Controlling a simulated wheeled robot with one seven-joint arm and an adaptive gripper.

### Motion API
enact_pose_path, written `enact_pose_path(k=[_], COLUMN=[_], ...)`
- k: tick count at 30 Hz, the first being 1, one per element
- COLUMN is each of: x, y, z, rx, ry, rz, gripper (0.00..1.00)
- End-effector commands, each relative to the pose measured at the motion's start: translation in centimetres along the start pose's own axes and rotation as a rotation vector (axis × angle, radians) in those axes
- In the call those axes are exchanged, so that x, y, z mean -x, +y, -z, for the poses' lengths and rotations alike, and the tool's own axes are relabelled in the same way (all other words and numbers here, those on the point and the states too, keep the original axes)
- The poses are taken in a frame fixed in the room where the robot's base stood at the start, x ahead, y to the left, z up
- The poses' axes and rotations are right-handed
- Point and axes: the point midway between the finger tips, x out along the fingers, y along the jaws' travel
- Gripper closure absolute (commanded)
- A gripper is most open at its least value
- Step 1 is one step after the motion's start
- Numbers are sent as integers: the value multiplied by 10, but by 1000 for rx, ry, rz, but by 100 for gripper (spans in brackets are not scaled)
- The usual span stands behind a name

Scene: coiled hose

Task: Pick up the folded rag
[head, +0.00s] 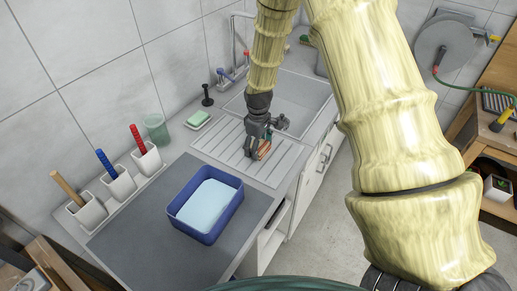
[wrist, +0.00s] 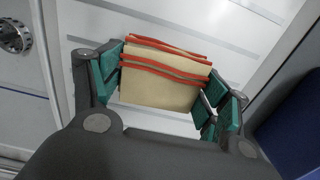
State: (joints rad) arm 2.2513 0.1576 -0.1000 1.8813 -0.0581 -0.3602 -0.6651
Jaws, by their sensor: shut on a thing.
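The folded rag (wrist: 160,82) is tan with red-orange edges. In the wrist view it sits between the green-padded fingers of my gripper (wrist: 166,88), which are shut on it. In the head view my gripper (head: 261,140) points down over the ribbed drainboard (head: 225,146) beside the sink. Only a small orange-brown part of the rag (head: 264,149) shows there, the rest hidden by the fingers. I cannot tell whether the rag touches the drainboard.
A blue tub (head: 236,205) with pale blue contents stands on the grey mat left of the drainboard. A green soap bar (head: 198,118), a glass (head: 155,128) and white holders with coloured handles line the wall. The sink (head: 290,104) lies behind my gripper.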

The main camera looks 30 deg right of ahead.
Motion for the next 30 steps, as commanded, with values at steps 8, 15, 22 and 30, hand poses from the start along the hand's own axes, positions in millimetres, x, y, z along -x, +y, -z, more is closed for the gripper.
enact_pose_path(k=[8, 15, 22, 30], x=[1, 13, 34, 38], y=[0, 0, -1, -28], z=[0, 0, -2, -47], rx=[0, 0, -1, 0], ry=[0, 1, 1, -1], rz=[0, -1, 0, 1], gripper=[48, 48, 48, 48])
